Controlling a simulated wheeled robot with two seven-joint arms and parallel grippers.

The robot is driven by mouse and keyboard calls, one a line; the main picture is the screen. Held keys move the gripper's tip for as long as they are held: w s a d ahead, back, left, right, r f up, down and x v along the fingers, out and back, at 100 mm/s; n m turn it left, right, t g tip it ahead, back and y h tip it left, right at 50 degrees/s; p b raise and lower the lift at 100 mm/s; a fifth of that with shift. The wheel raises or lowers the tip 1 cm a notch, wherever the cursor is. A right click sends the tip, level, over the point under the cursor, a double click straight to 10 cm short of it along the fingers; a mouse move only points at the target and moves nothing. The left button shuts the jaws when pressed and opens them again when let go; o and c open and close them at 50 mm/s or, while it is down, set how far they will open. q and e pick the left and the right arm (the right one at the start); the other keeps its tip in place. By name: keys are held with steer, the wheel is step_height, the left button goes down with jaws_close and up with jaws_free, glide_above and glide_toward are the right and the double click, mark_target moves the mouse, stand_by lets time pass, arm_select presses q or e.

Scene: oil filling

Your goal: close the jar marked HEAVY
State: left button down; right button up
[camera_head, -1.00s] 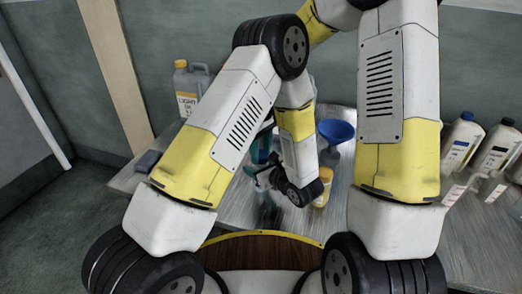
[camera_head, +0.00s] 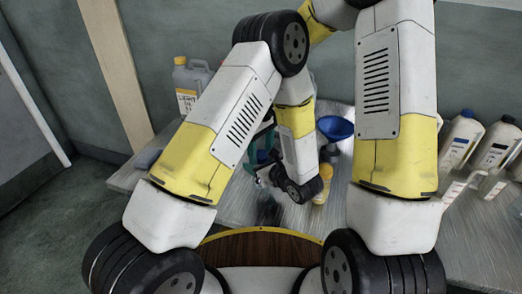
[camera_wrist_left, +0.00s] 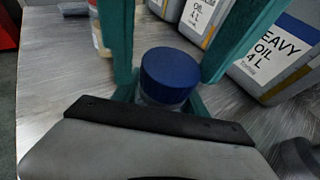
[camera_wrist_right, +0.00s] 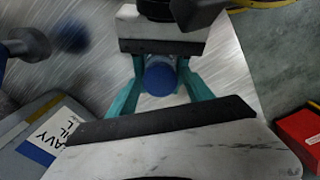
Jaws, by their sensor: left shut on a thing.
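A clear jar with a blue lid on top (camera_wrist_left: 168,72) stands upright in the left wrist view; the lid also shows in the right wrist view (camera_wrist_right: 160,77). How tightly the lid sits cannot be told, and no mark on the jar is visible. My left gripper (camera_wrist_left: 163,103) is shut on the jar body below the lid. My right gripper (camera_wrist_right: 161,88) comes from the opposite side, its teal fingers on either side of the lid with small gaps. In the head view my arms mostly hide the jar and grippers.
A jug labelled HEAVY OIL 4 L (camera_wrist_left: 275,50) stands close by in the left wrist view. A grey LIGHT oil jug (camera_head: 190,82), a blue funnel (camera_head: 335,129), a yellow bottle (camera_head: 322,185) and white bottles (camera_head: 461,139) stand on the table. Its front left is clear.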

stand_by(0.3)
steer(key=shift+r, duration=2.25)
steer(key=n, duration=0.3)
steer(key=shift+r+n, duration=0.2)
steer(key=shift+n, duration=0.2)
steer(key=n, duration=0.4)
steer(key=shift+r, duration=0.25)
steer(key=n, duration=0.7)
steer(key=shift+r, duration=0.4)
steer(key=n, duration=0.6)
steer(key=shift+r+n, duration=0.3)
steer(key=shift+r, duration=0.1)
steer(key=n, duration=0.5)
steer(key=shift+r+n, duration=0.35)
steer(key=shift+n, duration=0.05)
